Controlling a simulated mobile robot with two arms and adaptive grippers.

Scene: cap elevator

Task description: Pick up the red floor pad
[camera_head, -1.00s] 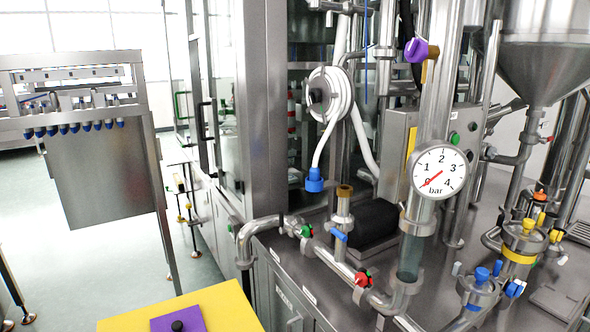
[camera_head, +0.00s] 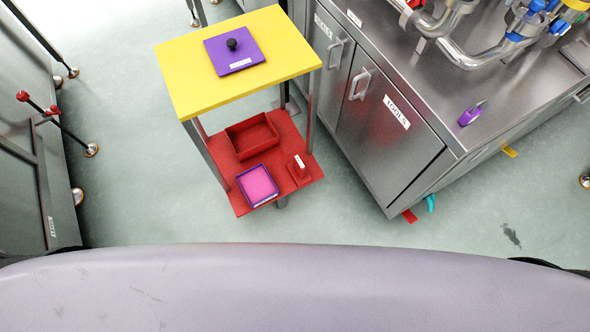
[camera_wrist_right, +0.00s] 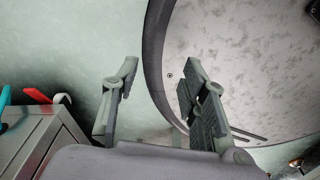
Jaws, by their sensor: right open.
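A small red floor pad (camera_head: 409,215) lies on the floor at the foot of the steel cabinet's near corner in the head view, partly hidden by the cabinet. A red piece beside the cabinet in the right wrist view (camera_wrist_right: 62,98) looks like the same pad. My right gripper (camera_wrist_right: 160,80) is open and empty in the right wrist view, its fingers apart over the floor and the edge of my base. The red piece is to its left and apart from it. No gripper shows in the head view, and my left gripper is not seen.
A teal object (camera_head: 430,203) sits beside the pad. The steel cabinet (camera_head: 400,140) stands behind it. A yellow-topped cart (camera_head: 185,75) with a red lower shelf (camera_head: 225,165) stands left of it. A yellow pad (camera_head: 510,151) lies further right. Floor in front is clear.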

